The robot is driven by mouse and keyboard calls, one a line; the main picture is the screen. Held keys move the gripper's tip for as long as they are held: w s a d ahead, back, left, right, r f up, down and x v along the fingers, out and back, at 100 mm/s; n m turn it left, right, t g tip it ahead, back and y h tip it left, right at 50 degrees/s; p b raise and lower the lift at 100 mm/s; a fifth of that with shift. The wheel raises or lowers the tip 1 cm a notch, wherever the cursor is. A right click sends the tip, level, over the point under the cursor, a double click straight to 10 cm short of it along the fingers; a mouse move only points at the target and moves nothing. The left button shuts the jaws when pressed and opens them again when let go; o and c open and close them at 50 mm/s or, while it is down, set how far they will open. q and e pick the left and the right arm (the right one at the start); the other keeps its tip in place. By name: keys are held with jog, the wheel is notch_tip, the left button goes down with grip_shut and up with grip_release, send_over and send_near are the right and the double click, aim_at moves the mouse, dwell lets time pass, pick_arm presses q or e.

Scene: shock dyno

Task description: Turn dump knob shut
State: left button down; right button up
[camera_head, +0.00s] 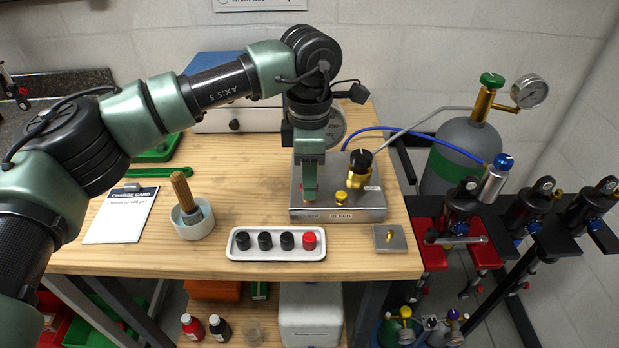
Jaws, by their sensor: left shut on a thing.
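A metal valve block (368,212) sits on the wooden bench, with labels on its front edge; one reads like BLEED. My left gripper (310,196) points down over the block's left part. It is shut on a small knob there, which I take for the dump knob; the fingers hide nearly all of it, so its turn angle cannot be told. A small yellow knob (341,197) stands just right of the gripper, apart from it. A black knob on a brass valve (360,160) stands at the block's back right. My right gripper is not in view.
A white tray (277,257) of black and red caps lies in front of the block. A small metal plate (390,238) lies at the right. A bowl with a wooden-handled brush (188,210) and a clipboard card (122,215) are left. A gas cylinder (465,145) and blue hose (405,129) are behind right.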

pick_arm(q)
jog(key=shift+r, duration=0.1)
jog(key=c, duration=1.1)
grip_release()
jog(key=shift+o, duration=0.2)
notch_tip(320, 180, up, 8)
jog(key=shift+f+b, duration=0.1)
jog(key=shift+b, duration=0.25)
